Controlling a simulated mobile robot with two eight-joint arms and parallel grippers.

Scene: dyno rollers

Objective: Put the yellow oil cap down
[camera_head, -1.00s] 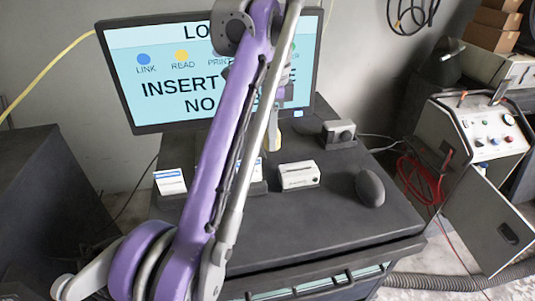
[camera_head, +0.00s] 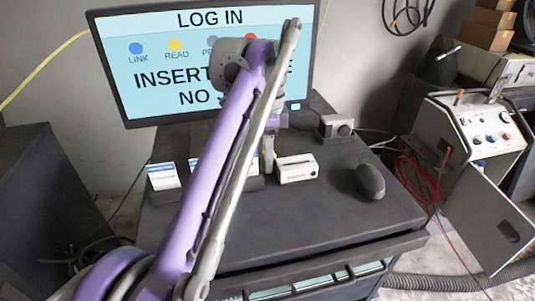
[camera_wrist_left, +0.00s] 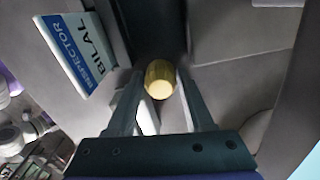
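The yellow oil cap (camera_wrist_left: 159,80) is in the left wrist view, between the two fingertips of my left gripper (camera_wrist_left: 160,88). The fingers lie close along both sides of it and appear shut on it. In the head view my left gripper (camera_head: 268,152) points down over the dark cart top, in front of the monitor. My purple arm hides part of it, and I cannot clearly make out the cap there. The wrist view does not show clearly whether the cap touches the surface below. My right gripper is not in view.
The cart top (camera_head: 310,210) bears a white box-shaped device (camera_head: 297,169), a dark mouse (camera_head: 370,181), a small grey device (camera_head: 335,127) and a name card (camera_head: 163,176). An "INSPECTOR BILAL" card (camera_wrist_left: 80,62) is close to the gripper. The monitor (camera_head: 140,50) stands behind. The front of the cart top is clear.

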